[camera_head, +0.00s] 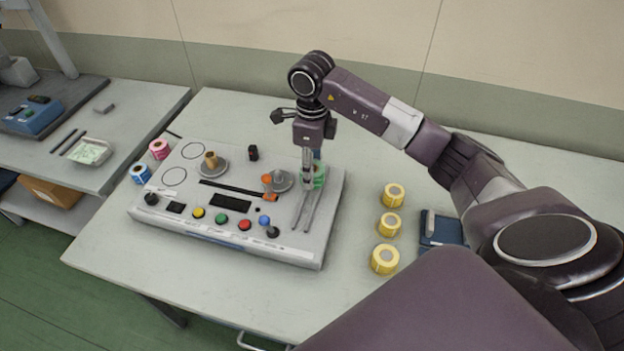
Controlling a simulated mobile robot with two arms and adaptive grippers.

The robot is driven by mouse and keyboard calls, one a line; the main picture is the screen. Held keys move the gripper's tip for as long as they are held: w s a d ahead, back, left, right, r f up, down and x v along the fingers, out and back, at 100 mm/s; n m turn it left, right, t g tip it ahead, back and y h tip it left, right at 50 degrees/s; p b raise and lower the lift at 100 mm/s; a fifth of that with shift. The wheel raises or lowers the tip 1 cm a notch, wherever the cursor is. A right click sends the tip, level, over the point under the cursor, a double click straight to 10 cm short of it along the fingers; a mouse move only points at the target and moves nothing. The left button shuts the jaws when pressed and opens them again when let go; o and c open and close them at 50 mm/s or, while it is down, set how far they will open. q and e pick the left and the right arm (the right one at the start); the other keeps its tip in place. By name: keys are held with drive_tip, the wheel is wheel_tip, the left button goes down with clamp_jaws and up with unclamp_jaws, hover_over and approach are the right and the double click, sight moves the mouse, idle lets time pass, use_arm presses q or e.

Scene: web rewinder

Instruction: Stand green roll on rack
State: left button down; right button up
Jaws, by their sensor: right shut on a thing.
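The green roll (319,177) is at the right end of the rewinder (240,260), partly hidden behind the fingers of my right gripper (308,180). The right gripper points down and is shut on the green roll. Two thin parallel rails (299,211), which look like the rack, run along the right part of the rewinder's top, just in front of the gripper. I cannot tell whether the roll touches them. My left gripper is not in view.
Several yellow rolls (390,224) stand in a row right of the rewinder, with a dark blue device (440,232) beyond them. A pink roll (159,149) and a blue roll (140,173) stand at its left. Two spindles (212,165) rise from its top. The front table strip is clear.

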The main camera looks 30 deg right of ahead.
wheel_tip(320, 180, down, 4)
drive_tip(key=shift+f+p, duration=0.25)
drive_tip(key=shift+p, duration=0.25)
drive_tip(key=shift+f, duration=0.3)
drive_tip(key=o, duration=1.2)
drive_tip(key=shift+r, duration=0.2)
drive_tip(key=shift+w+r, duration=0.1)
drive_tip(key=shift+r, duration=0.25)
wheel_tip(320, 180, up, 11)
drive_tip(key=b, duration=0.3)
drive_tip(key=shift+r, duration=0.1)
